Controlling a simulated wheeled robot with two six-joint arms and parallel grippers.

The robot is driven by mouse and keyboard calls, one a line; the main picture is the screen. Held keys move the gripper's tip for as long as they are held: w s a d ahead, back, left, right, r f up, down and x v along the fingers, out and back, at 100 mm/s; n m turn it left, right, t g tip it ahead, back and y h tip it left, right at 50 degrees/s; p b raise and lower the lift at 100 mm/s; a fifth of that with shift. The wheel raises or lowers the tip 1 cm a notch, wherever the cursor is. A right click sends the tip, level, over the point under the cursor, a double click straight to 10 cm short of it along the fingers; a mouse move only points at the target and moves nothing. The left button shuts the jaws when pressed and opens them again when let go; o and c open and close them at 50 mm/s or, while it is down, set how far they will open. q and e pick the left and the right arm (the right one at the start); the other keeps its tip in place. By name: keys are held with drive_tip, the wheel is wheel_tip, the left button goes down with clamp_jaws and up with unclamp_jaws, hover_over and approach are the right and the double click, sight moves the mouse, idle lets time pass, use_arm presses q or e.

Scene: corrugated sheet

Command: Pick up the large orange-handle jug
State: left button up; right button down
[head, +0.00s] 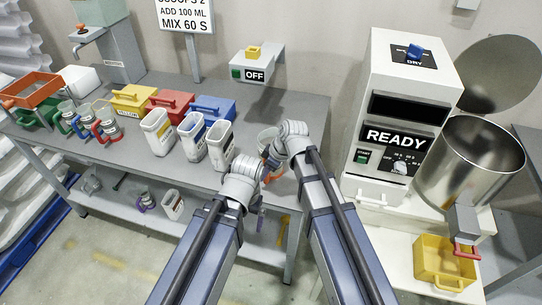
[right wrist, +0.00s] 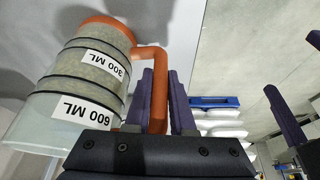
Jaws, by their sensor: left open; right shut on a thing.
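The large orange-handle jug (right wrist: 75,85) fills the left of the right wrist view. It is clear, with dark bands and labels reading 300 ML and 600 ML. My right gripper (right wrist: 160,100) is shut on its upright orange handle (right wrist: 157,85). In the head view the jug (head: 267,137) shows only in part near the table's front edge, behind my right wrist. My left gripper (head: 262,182) is close to the front edge, mostly hidden by its own wrist; its dark fingers (right wrist: 300,80) stand apart and empty at the right of the right wrist view.
The grey table (head: 80,145) holds three white tubs (head: 190,135), yellow, red and blue boxes (head: 170,100), and small jugs with coloured handles (head: 104,122) at left. At right stand a READY machine (head: 400,110), a steel drum (head: 470,165) and a yellow bin (head: 443,262).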

drive_tip(key=shift+r+p, duration=0.3)
drive_tip(key=shift+r, duration=0.05)
idle(0.5)
wheel_tip(320, 180, up, 9)
drive_tip(key=p, duration=0.9)
drive_tip(key=shift+r, duration=0.15)
